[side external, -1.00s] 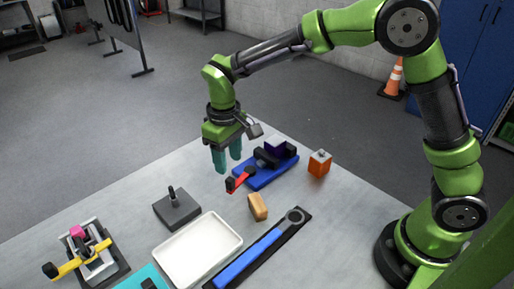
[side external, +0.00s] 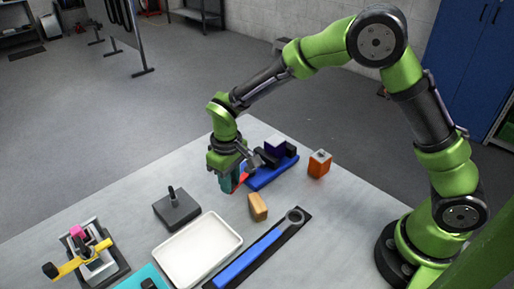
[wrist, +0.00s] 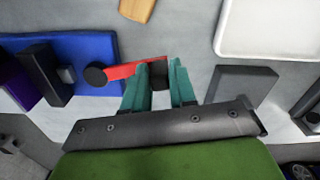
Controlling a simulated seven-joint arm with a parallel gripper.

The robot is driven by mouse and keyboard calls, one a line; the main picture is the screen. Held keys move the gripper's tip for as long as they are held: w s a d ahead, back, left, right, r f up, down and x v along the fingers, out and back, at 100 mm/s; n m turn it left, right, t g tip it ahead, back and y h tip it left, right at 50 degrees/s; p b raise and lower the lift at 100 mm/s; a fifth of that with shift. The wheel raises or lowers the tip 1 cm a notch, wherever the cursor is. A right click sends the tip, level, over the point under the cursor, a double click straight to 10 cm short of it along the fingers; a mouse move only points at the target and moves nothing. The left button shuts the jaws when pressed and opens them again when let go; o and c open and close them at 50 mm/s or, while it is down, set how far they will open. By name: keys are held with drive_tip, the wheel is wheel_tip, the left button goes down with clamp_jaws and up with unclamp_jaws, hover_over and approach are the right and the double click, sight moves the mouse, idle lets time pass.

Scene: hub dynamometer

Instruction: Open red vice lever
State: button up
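The blue vice (side external: 262,182) sits on the table near its far edge and shows at the left of the wrist view (wrist: 98,50). Its red lever (wrist: 130,69) runs from a round black pivot to a black end piece (wrist: 158,73). In the side view a bit of the red lever (side external: 242,176) shows beside my fingers. My gripper (wrist: 160,72) points down with its teal fingers apart, one on each side of the black lever end. Small gaps seem to show beside it. In the side view my gripper (side external: 231,184) hides the lever's end.
A white tray (side external: 207,278), a grey block with a black post (side external: 178,212), a tan block (side external: 257,207), a blue-handled wrench (side external: 250,257) and an orange block (side external: 319,164) lie around. A yellow-handled fixture (side external: 85,262) stands at left.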

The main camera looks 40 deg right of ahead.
clamp_jaws()
drive_tip(key=s+n, duration=0.2)
drive_tip(key=n, duration=0.1)
drive_tip(key=shift+d, duration=0.4)
drive_tip(key=o, duration=0.6)
unclamp_jaws()
wheel_tip(320, 180, up, 17)
drive_tip(key=shift+s+f, duration=0.1)
